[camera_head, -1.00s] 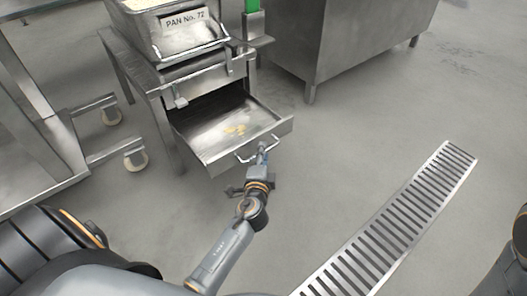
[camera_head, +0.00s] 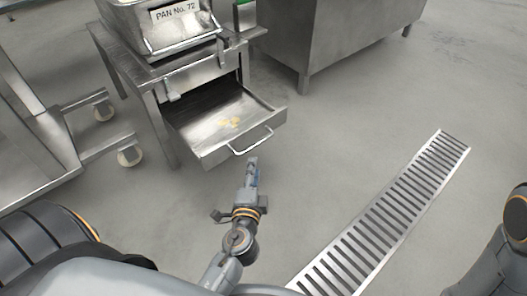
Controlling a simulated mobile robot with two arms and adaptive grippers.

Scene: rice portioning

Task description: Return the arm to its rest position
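My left gripper (camera_head: 251,164) is near the middle of the head view, in front of the open drawer (camera_head: 204,157). Its fingertips are just below the drawer's bar handle (camera_head: 251,141) and look apart from it. The fingers are seen edge-on and small, so I cannot tell how far they are open. Nothing shows held in them. My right arm shows at the lower right edge; its gripper is out of view.
The drawer holds a few yellowish bits (camera_head: 229,122) under a metal stand with a container labelled PAN No. 72 (camera_head: 176,13). A steel cabinet (camera_head: 340,38) stands behind. A wheeled steel frame (camera_head: 50,125) is at left. A floor grate (camera_head: 385,222) runs at right; the floor between is clear.

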